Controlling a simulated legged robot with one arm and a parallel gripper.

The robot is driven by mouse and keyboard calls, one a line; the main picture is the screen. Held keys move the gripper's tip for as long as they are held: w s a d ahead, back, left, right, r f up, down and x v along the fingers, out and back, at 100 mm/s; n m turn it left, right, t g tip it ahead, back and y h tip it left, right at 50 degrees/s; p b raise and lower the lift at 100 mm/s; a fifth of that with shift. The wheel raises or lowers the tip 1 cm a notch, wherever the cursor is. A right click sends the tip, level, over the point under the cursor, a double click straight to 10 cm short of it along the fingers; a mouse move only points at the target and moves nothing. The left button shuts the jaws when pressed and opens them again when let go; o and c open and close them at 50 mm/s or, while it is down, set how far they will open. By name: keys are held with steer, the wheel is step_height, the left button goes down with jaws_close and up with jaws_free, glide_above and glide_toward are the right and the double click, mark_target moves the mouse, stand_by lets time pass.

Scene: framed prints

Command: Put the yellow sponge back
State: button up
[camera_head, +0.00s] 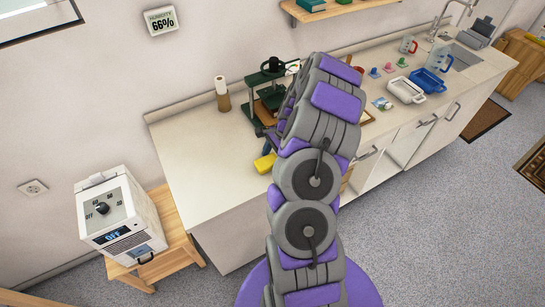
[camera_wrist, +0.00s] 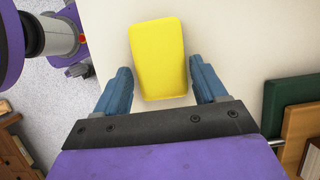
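The yellow sponge (camera_head: 265,163) lies near the front edge of the long counter in the head view, just left of my arm. In the wrist view the sponge (camera_wrist: 158,58) is a yellow block on the pale counter top. My gripper (camera_wrist: 160,82) is open, with one blue finger on each side of the sponge's near end and gaps between the fingers and the sponge. In the head view my gripper is mostly hidden behind my arm, close to the sponge.
The counter (camera_head: 205,150) is clear at its left end. A green press (camera_head: 270,85) and a paper roll (camera_head: 222,94) stand near the wall. A white tray (camera_head: 406,90) and a blue tray (camera_head: 428,81) sit farther right. A white device (camera_head: 120,215) stands on a wooden stool.

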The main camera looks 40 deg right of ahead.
steer(key=shift+o, duration=0.8)
steer(key=shift+a, duration=0.15)
steer(key=shift+r, duration=0.1)
steer(key=w+a+p+v, duration=0.1)
steer(key=p+v, duration=0.2)
steer(key=v, duration=0.9)
steer(key=s+a+r+n+g, duration=0.1)
steer(key=a+r+n, duration=0.45)
steer(key=a, duration=0.45)
steer(key=s+a+r+n+g, duration=0.15)
steer(key=a+r+n, duration=0.25)
steer(key=a+r, duration=0.45)
steer(key=s+a+r+n+h, duration=0.25)
steer(key=s+a+n, duration=0.35)
steer(key=s+a, duration=0.35)
steer(key=s+a+n+h, duration=0.1)
steer(key=s+a+n, duration=0.1)
steer(key=s, duration=0.5)
steer(key=s+a+n, duration=0.2)
steer(key=s+n, duration=0.1)
steer(key=s, duration=0.4)
steer(key=shift+r+h+b, duration=0.3)
steer(key=shift+h, duration=0.05)
steer(key=shift+g, duration=0.25)
